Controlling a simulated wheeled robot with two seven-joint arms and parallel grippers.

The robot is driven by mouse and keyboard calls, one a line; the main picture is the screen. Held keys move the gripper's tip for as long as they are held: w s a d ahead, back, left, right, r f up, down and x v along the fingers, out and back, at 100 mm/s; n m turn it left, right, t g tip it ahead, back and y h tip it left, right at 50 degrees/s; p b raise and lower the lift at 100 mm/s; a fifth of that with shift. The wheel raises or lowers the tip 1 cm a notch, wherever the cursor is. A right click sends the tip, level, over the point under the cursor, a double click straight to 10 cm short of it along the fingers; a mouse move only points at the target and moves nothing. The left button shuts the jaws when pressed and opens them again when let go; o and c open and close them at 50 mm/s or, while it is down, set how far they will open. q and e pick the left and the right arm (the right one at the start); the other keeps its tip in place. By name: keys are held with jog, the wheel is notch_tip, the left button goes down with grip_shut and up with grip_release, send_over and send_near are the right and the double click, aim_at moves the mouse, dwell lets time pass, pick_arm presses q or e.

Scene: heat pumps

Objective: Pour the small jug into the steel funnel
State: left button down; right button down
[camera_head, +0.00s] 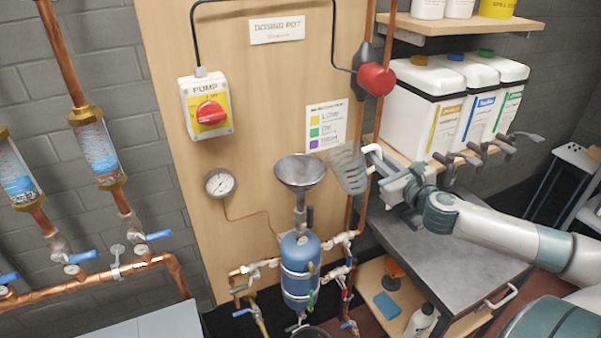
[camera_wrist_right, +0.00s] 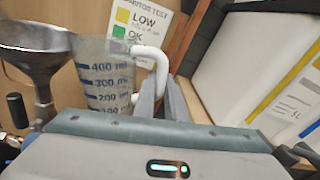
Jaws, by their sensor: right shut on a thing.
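The small jug (camera_head: 348,172) is clear, with a white handle (camera_head: 376,156). It is held in the air just right of the steel funnel (camera_head: 300,172), its top leaning left towards the funnel. My right gripper (camera_head: 388,170) is shut on the handle. In the right wrist view the jug (camera_wrist_right: 105,82) shows blue volume marks, and the fingers (camera_wrist_right: 165,98) close on its white handle. The funnel also shows there (camera_wrist_right: 35,48), left of the jug. I cannot tell how much liquid the jug holds. My left gripper is out of view.
The funnel stands on a blue dosing pot (camera_head: 300,268) with copper pipes and valves around it. White canisters (camera_head: 425,108) with taps stand on a shelf at right, above a grey bench (camera_head: 440,262).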

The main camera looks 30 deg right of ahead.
jog(key=shift+s+d+f+m+t+b, duration=0.15)
jog(key=shift+d+f+m+b, duration=0.2)
jog(key=shift+f+m+b, duration=0.3)
jog(key=shift+s+d+f+m+t+b, duration=0.1)
jog(key=shift+d+f+m+t+b, duration=0.2)
jog(key=shift+f+m, duration=0.4)
jog(key=shift+s+d+f+m+t+b, duration=0.1)
jog(key=shift+d+f+m+b, duration=0.4)
jog(key=shift+f, duration=0.4)
jog(key=shift+a, duration=0.15)
jog(key=shift+r, duration=0.1)
notch_tip(320, 180, up, 5)
jog(key=p, duration=0.5)
jog(key=shift+a+f, duration=0.1)
jog(key=shift+f, duration=0.1)
